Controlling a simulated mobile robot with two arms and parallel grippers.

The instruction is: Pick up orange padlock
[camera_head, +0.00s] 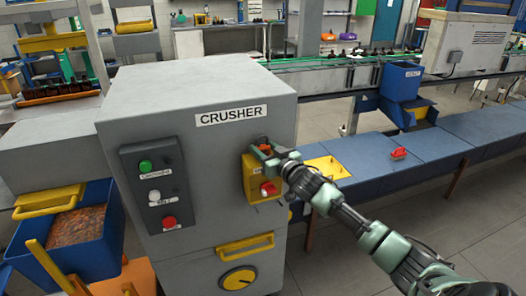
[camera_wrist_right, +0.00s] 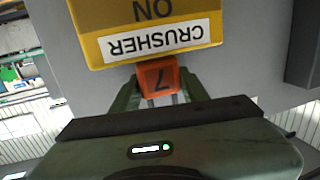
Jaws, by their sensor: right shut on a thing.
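The orange padlock (camera_wrist_right: 158,78), marked with a 7, sits between the fingertips of my right gripper (camera_wrist_right: 158,92) in the wrist view. The gripper is shut on it. The padlock is right at the edge of the yellow plate (camera_wrist_right: 150,22) labelled CRUSHER ON; I cannot tell whether its shackle is still through anything there. In the head view my right gripper (camera_head: 268,156) is at the front of the yellow box (camera_head: 250,186) on the crusher. My left gripper is not in view.
The grey crusher (camera_head: 180,95) has a dark panel (camera_head: 154,185) with green, white and red buttons. To the right run blue benches (camera_head: 440,147) bearing a small red object (camera_head: 398,153) and a yellow plate (camera_head: 328,168). A blue bin (camera_head: 90,245) stands at left. The floor at front right is open.

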